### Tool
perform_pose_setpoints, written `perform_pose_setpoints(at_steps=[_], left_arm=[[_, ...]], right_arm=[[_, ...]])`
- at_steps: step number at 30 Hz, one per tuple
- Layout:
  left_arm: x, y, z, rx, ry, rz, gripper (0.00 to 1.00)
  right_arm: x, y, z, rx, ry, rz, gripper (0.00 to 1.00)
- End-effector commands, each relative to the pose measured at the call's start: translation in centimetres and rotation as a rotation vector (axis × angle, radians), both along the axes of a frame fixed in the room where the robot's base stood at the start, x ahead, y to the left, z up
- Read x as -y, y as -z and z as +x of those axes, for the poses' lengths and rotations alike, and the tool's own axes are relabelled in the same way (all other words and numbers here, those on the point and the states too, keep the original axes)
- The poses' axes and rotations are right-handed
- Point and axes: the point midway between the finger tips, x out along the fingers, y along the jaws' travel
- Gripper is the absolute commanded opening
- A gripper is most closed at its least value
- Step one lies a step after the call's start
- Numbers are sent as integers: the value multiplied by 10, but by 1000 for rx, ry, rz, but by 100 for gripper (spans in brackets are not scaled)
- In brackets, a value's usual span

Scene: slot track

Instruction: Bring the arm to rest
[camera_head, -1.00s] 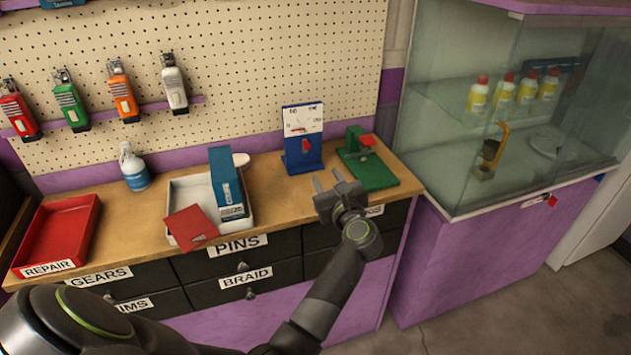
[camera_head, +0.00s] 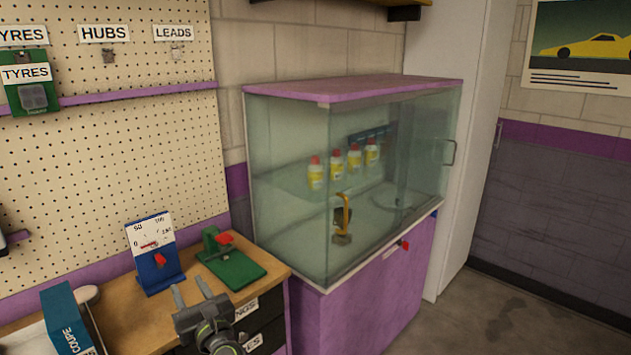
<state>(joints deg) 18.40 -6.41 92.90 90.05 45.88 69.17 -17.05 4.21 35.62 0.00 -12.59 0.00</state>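Most of the left arm is below the picture. The gripper is just in front of a green press-like tool with a red part (camera_head: 231,262) and a blue gauge stand with a white dial (camera_head: 152,252), apart from both as far as I can tell.
The wooden workbench (camera_head: 122,308) carries a blue COUPE box (camera_head: 70,322) at lower left. A glass cabinet (camera_head: 290,215) on a purple base (camera_head: 360,305) stands to the right, holding several yellow bottles. Pegboard (camera_head: 110,150) is behind. Open floor (camera_head: 520,320) lies at lower right.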

Motion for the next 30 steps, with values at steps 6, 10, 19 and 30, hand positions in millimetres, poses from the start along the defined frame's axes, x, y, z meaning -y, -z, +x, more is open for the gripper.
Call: perform_pose_setpoints(at_steps=[6, 10, 19, 30], left_arm=[[23, -22, -29, -110, 159, 570, 38], [48, -17, -48, -210, 249, 923, 38], [91, 48, -110, -520, 486, 1718, 38], [60, 162, -241, -1002, 979, 2527, 38]], right_arm=[[2, 0, -2, -2, 0, -3, 0], [4, 0, -4, -5, -1, -6, 0], [7, 0, -4, -7, -2, -8, 0], [7, 0, -4, -7, -2, -8, 0]])
